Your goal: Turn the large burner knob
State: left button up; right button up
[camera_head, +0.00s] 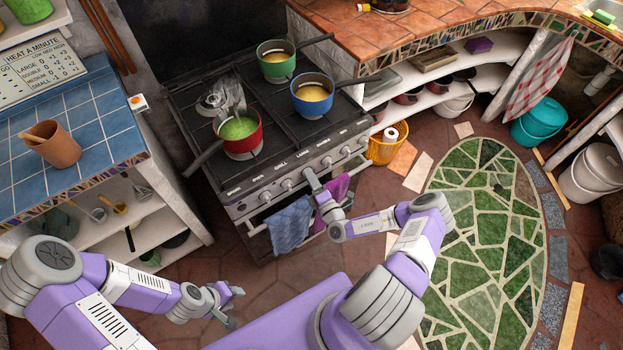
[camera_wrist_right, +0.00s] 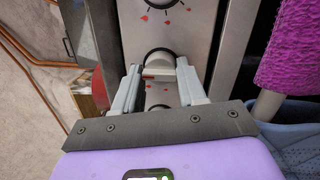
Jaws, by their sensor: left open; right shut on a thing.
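The stove's front panel (camera_head: 276,191) carries a row of knobs under small labels. My right gripper (camera_head: 309,176) reaches the panel near the middle of the row, under a label that seems to read LARGE. In the right wrist view, my right gripper (camera_wrist_right: 160,80) has its two pale fingers on either side of a light grey knob (camera_wrist_right: 159,64) and is shut on it. In the head view this knob is mostly hidden by the gripper. My left gripper (camera_head: 233,302) is open and empty, low in front of the stove, away from the panel.
A red pot (camera_head: 239,133), a green pot (camera_head: 276,62) and a blue pot (camera_head: 312,94) stand on the stove top. A blue towel (camera_head: 289,226) and a purple towel (camera_head: 336,189) hang below the knobs. A yellow basket (camera_head: 386,150) stands right of the stove.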

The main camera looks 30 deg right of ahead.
jog(key=o, duration=1)
jog(key=s, duration=0.7)
jog(key=shift+s+a+f+p, duration=0.15)
jog(key=shift+s+f+p, duration=0.15)
jog(key=shift+f+p, duration=0.1)
